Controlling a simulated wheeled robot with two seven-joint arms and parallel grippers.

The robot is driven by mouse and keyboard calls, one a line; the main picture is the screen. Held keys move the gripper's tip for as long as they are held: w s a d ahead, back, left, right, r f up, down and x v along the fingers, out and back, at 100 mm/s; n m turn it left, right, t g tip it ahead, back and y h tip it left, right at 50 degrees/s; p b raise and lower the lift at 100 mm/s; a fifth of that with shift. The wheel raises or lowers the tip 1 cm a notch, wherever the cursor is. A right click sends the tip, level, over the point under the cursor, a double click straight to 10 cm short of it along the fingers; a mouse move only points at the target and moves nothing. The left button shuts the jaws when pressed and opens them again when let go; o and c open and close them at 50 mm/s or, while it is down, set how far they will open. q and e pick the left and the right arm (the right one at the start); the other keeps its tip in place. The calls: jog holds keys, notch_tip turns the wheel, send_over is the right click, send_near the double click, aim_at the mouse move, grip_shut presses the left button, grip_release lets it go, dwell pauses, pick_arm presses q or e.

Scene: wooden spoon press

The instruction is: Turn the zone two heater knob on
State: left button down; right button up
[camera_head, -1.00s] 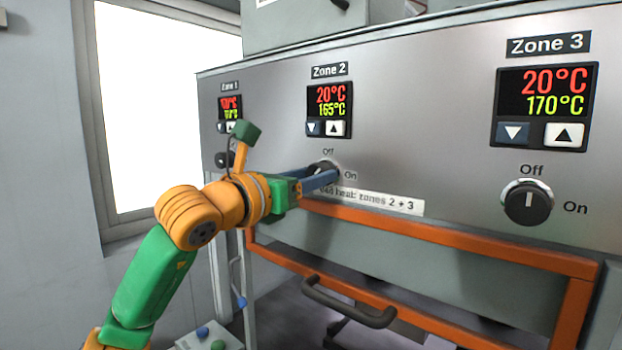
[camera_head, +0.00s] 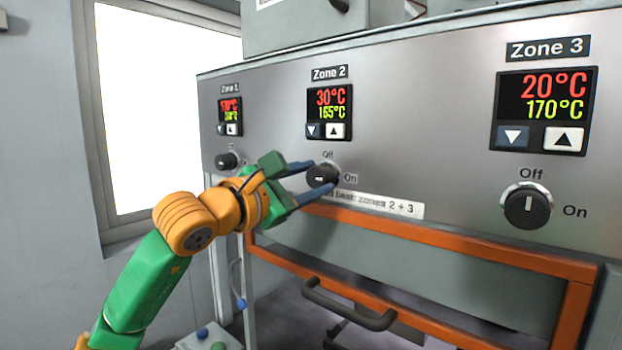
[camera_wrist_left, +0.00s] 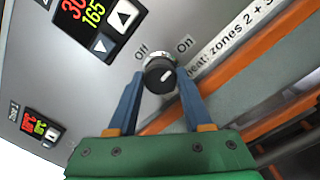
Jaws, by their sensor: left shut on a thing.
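The zone two heater knob (camera_head: 321,176) is a round black knob under the Zone 2 display (camera_head: 328,112). Its white mark lies sideways, and in the left wrist view the mark on the knob (camera_wrist_left: 160,75) points toward the word On. My left gripper (camera_head: 326,174) has one blue finger above the knob and one below it. In the left wrist view the fingers (camera_wrist_left: 159,76) flank the knob, shut on it. The Zone 2 display reads 30°C in red over 165°C in green. My right gripper is not in view.
The Zone 3 knob (camera_head: 528,205) points up to Off, under a display (camera_head: 544,108) reading 20°C and 170°C. The Zone 1 knob (camera_head: 226,161) is at the left. An orange frame (camera_head: 450,243) and a dark handle (camera_head: 348,305) lie below the panel.

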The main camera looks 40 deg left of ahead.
aim_at(314, 182)
pick_arm(q)
jog(key=shift+m, duration=0.4)
jog(key=shift+c, duration=1.6)
grip_release()
jog(key=s+b, duration=0.1)
jog(key=s+f+b, duration=0.1)
jog(key=s, duration=0.1)
jog(key=shift+s+a, duration=0.15)
jog(key=s, duration=0.1)
jog(key=s+b, duration=0.1)
jog(key=s, duration=0.2)
jog(key=shift+a+r, duration=0.1)
jog(key=shift+r, duration=0.2)
jog(key=shift+w, duration=0.15)
jog(key=shift+f, duration=0.1)
